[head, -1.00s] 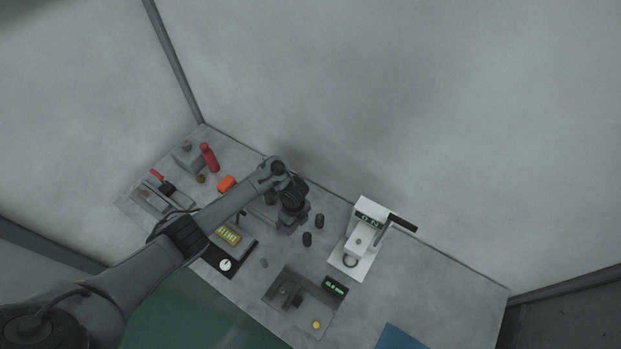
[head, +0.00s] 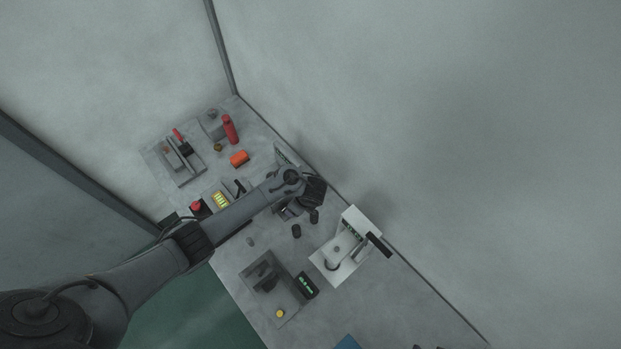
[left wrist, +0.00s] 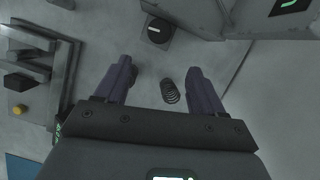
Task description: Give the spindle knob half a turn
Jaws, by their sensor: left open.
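In the left wrist view a round black knob (left wrist: 158,31) with a pale mark sits on a dark square base at the top. It looks like the spindle knob, but I cannot be sure. It lies beyond my fingertips, apart from them. My left gripper (left wrist: 160,64) is open and empty, one dark purple finger on each side. In the head view my left gripper (head: 289,211) is over the middle of the bench; its own arm hides the knob there. My right gripper is not in view.
A dark ribbed spring-like cylinder (left wrist: 170,92) shows between the fingers; another is partly behind the left finger. Beside the gripper stand a white press (head: 345,262) with a black handle and a grey fixture (head: 255,290) with a yellow button. The right of the bench is mostly clear.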

